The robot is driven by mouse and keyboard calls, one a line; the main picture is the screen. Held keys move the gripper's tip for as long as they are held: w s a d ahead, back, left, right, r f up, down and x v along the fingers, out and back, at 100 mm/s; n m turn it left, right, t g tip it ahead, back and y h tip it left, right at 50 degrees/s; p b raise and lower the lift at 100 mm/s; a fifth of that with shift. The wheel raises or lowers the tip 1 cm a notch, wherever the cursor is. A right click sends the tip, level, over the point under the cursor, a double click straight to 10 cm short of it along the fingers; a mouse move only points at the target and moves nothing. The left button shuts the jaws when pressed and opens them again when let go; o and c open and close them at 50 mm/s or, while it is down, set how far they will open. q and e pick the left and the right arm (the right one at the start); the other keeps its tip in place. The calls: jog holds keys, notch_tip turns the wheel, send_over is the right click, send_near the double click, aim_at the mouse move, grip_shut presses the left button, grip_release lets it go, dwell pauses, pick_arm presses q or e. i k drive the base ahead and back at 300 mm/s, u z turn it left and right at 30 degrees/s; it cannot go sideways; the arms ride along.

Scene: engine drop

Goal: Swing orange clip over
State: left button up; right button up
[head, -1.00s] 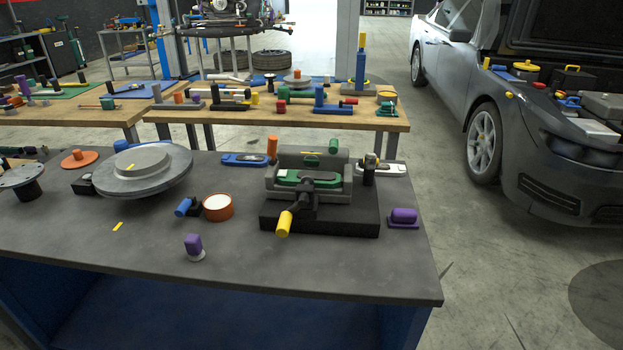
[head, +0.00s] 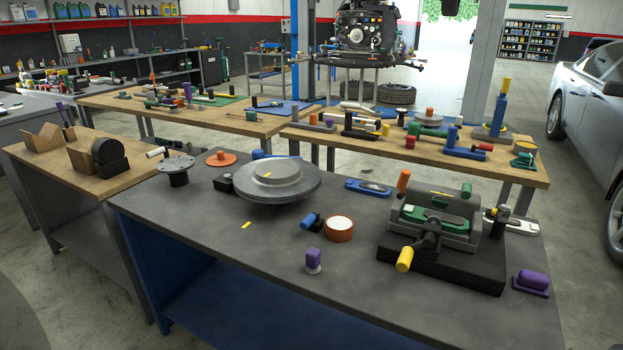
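No part can be clearly made out as an orange clip. A short upright orange cylinder (head: 403,181) stands at the left rear of a grey vise-like fixture (head: 462,232) on the dark front bench. An orange disc with a knob (head: 221,158) lies at that bench's back left. Neither of my grippers is in view.
The dark bench (head: 210,240) also holds a round metal disc (head: 277,182), an orange-rimmed cup (head: 339,229) and purple-topped pieces. Wooden benches (head: 90,190) stand left and behind, with several tools. A silver car (head: 590,110) is at the right. Concrete floor lies between.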

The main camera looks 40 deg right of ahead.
aim_at(405, 174)
jog(key=u, duration=0.25)
jog(key=i, duration=0.85)
jog(key=z, duration=3.85)
jog(key=k, duration=0.95)
jog(key=u, duration=1.85)
jog(key=i, duration=0.5)
